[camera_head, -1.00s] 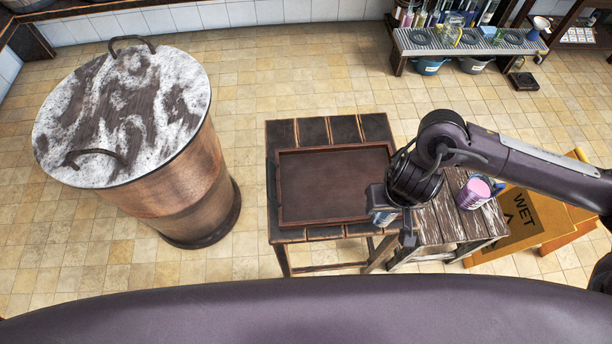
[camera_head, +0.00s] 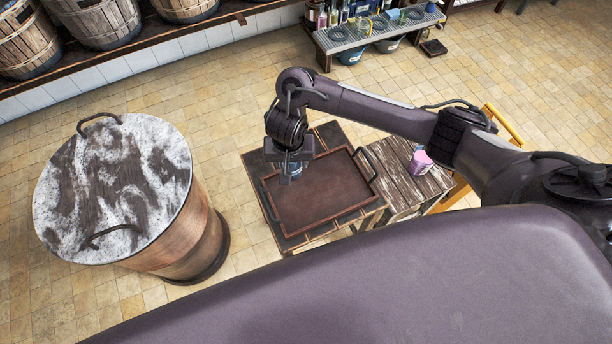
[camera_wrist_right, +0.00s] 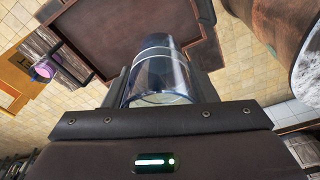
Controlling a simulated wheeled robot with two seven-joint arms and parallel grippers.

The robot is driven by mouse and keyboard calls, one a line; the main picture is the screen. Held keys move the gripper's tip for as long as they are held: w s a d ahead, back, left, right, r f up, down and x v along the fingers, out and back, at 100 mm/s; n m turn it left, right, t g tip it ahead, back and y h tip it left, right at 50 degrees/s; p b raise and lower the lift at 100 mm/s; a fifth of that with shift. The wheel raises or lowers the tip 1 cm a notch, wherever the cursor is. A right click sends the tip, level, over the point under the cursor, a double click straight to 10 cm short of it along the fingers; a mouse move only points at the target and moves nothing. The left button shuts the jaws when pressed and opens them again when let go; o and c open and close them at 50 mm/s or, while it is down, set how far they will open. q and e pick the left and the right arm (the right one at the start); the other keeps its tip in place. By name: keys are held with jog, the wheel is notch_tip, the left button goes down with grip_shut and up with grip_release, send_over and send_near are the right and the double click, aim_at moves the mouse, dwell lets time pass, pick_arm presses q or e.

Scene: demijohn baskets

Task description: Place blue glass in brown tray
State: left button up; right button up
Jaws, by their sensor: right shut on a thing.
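My right gripper (camera_head: 289,166) is over the far left corner of the brown tray (camera_head: 350,203). It is shut on the blue glass (camera_wrist_right: 160,72), a clear bluish tumbler that fills the space between the fingers in the right wrist view. In the head view only a small bluish part of the glass (camera_head: 293,171) shows under the fingers. I cannot tell whether the glass touches the tray. The tray is empty, has a raised rim and handles, and lies on a dark wooden table. My left gripper is not in view.
A pink cup (camera_head: 420,161) stands on a weathered wooden side table (camera_head: 390,178) to the right. A large copper barrel with a marbled lid (camera_head: 115,185) stands to the left. A rack with bottles (camera_head: 375,35) is at the back. Floor between barrel and table is clear.

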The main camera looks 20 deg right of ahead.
notch_tip(320, 180, down, 14)
jog(key=b, duration=1.1)
notch_tip(320, 180, down, 4)
jog(key=b, duration=0.3)
jog(key=shift+f, duration=0.3)
jog(key=shift+r, duration=0.1)
jog(key=o, duration=1)
jog(key=shift+o, duration=0.2)
